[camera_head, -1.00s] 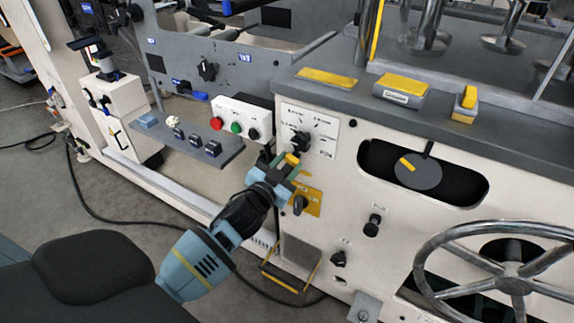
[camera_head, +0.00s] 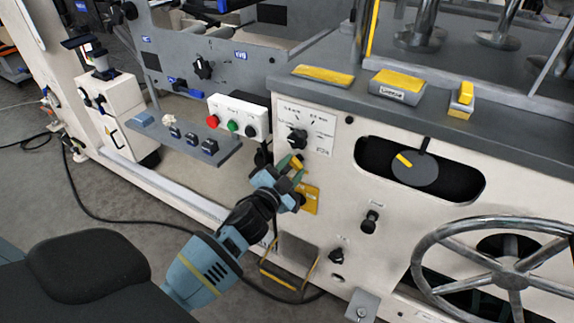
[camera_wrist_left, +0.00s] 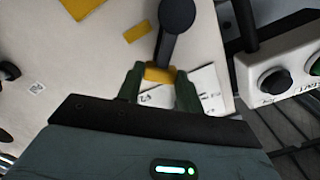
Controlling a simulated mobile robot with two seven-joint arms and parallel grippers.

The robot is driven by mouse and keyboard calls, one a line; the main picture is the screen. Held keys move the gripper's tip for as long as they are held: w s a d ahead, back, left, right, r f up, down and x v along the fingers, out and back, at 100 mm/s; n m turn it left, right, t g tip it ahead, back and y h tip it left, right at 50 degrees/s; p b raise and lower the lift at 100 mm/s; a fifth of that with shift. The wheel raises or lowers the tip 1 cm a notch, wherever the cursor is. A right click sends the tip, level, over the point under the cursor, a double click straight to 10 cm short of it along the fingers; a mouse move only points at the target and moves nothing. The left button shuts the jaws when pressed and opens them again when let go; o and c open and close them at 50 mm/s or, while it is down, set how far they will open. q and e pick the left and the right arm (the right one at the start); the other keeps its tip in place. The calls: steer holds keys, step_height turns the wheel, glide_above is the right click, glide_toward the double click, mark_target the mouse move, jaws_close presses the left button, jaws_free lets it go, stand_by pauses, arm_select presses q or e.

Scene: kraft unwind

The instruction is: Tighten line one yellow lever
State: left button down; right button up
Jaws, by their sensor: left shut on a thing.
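My left gripper (camera_head: 290,170) reaches up to the front of the cream machine panel, close to a yellow plate (camera_head: 311,199). Its fingers are shut on the yellow tip (camera_wrist_left: 160,74) of a lever. In the left wrist view, the lever has a dark arm and a dark round end (camera_wrist_left: 177,15), and the green fingers (camera_wrist_left: 158,84) stand on either side of the tip. In the head view, a bit of yellow (camera_head: 297,162) shows at the fingertips, and the gripper hides most of the lever. My right gripper is not in view.
A black selector knob (camera_head: 297,138) sits just above the gripper. A white button box (camera_head: 239,118) stands to the left over a grey shelf. A black knob (camera_head: 371,220) and a large handwheel (camera_head: 510,275) lie to the right. A cable runs across the floor.

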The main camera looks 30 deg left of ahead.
arm_select(q)
steer(key=f+m, duration=0.1)
steer(key=m, duration=0.1)
steer(key=d+f+m+b, duration=0.1)
steer(key=m, duration=0.2)
steer(key=shift+w+d+f+m, duration=0.1)
steer(key=shift+d+f+m, duration=0.2)
steer(key=shift+d+f, duration=0.1)
steer(key=f+m+b, duration=0.2)
steer(key=m, duration=0.1)
steer(key=shift+d+m, duration=0.2)
steer(key=shift+m, duration=0.1)
steer(key=shift+f+m, duration=0.1)
steer(key=shift+m, duration=0.2)
steer(key=c, duration=0.9)
jaws_free()
